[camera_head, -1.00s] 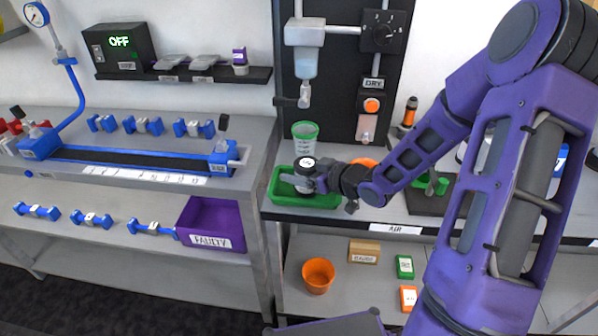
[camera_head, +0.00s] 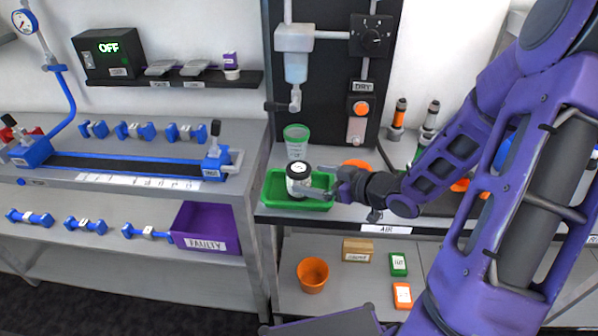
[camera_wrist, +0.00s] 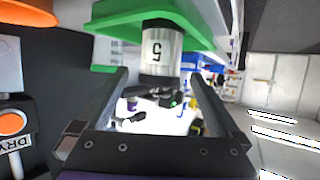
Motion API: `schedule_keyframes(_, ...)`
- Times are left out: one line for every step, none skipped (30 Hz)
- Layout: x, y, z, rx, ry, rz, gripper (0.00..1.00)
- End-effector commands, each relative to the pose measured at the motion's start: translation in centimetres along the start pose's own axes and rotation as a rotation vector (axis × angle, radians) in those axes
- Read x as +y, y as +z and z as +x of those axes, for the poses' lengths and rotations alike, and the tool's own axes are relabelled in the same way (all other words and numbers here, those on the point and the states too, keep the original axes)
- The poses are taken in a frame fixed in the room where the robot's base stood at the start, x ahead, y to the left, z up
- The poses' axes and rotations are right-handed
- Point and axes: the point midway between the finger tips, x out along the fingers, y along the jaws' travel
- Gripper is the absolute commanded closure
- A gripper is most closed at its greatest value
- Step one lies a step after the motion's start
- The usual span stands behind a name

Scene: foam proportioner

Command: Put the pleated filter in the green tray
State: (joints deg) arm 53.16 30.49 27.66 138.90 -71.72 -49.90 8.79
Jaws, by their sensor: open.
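The pleated filter (camera_head: 297,184), a pale cylinder with a dark-rimmed round top, stands upright in the green tray (camera_head: 316,205) in the head view. In the wrist view, which is upside down, the filter (camera_wrist: 160,48) bears a "5" and meets the green tray (camera_wrist: 110,24). My gripper (camera_head: 322,184) is just right of the filter, its fingers spread. In the wrist view, my gripper (camera_wrist: 159,78) is open, with a gap between each finger and the filter. The filter's lower part is partly hidden by the tray rim in the head view.
A green-rimmed clear cup (camera_head: 297,142) stands behind the tray, below the dispenser nozzle (camera_head: 295,98). An orange bowl (camera_head: 357,164) is behind my gripper. The dark panel with the DRY button (camera_head: 361,108) rises behind. A purple FAULTY bin (camera_head: 208,229) sits at left.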

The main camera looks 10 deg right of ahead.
Motion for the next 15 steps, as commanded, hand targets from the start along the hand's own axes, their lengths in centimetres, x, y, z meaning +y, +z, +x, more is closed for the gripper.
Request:
schedule_keyframes(0.1,-0.2,-1.1,-0.001,0.003,0.001,0.0)
schedule_keyframes(0.0,-0.2,-1.6,0.0,0.003,0.001,0.0)
schedule_keyframes(0.1,-0.2,-2.2,-0.001,0.002,0.001,0.0)
schedule_keyframes(0.1,-0.1,-2.5,-0.001,0.002,0.0,0.0)
schedule_keyframes(0.1,-0.1,-2.9,0.0,0.002,0.0,0.0)
schedule_keyframes(0.1,-0.1,-3.2,0.0,0.002,0.001,0.0)
schedule_keyframes(0.0,-0.1,-3.4,0.0,0.001,0.0,0.0)
schedule_keyframes(0.0,-0.1,-3.6,0.0,0.0,0.0,0.0)
schedule_keyframes(-0.1,-0.1,-3.8,0.0,-0.001,0.001,0.0)
schedule_keyframes(-0.1,0.0,-3.8,0.0,-0.001,0.001,0.0)
schedule_keyframes(-0.1,0.0,-3.9,0.0,-0.001,0.001,0.0)
schedule_keyframes(-0.1,0.0,-3.9,0.0,-0.001,0.001,0.0)
schedule_keyframes(-0.1,0.0,-3.9,0.0,-0.001,0.001,0.0)
schedule_keyframes(-0.1,0.0,-3.9,0.0,-0.001,0.001,0.0)
schedule_keyframes(-0.1,0.0,-3.9,0.0,-0.001,0.001,0.0)
